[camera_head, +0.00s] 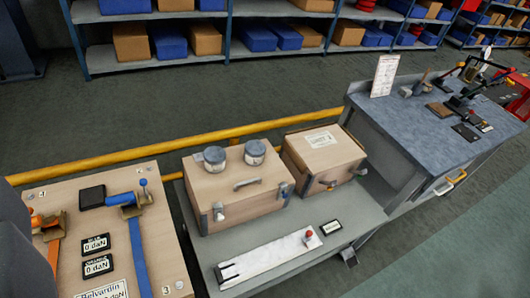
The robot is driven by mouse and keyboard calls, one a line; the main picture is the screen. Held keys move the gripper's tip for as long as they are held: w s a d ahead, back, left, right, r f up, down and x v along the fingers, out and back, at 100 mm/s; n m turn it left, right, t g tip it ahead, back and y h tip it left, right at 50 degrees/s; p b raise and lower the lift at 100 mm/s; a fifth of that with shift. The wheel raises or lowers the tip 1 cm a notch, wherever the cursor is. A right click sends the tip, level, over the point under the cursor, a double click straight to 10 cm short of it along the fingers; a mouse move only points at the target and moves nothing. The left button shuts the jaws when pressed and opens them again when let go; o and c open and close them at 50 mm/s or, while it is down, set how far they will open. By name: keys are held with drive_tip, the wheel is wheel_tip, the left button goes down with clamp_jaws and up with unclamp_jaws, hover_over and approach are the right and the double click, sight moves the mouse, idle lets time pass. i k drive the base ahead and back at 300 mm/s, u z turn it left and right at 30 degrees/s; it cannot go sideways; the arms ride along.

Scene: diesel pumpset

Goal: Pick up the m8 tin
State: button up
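Two small round tins with grey-blue lids and pale labelled sides stand upright on a light wooden box (240,190). One is the left tin (215,158) and the other is the right tin (255,152). They stand side by side with a small gap between them. Their labels are too small to read, so I cannot tell which is the m8 tin. My gripper is not in view.
The box stands on a grey bench (290,255) beside a second closed box (323,153). A yellow rail (120,153) runs behind. A wooden panel (70,225) with levers is at left, a dark-topped workbench (425,125) at right. Shelves (200,60) line the back.

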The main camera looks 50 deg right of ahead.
sight(214, 157)
drive_tip(key=z, duration=0.55)
drive_tip(key=i, duration=1)
drive_tip(key=u, duration=0.1)
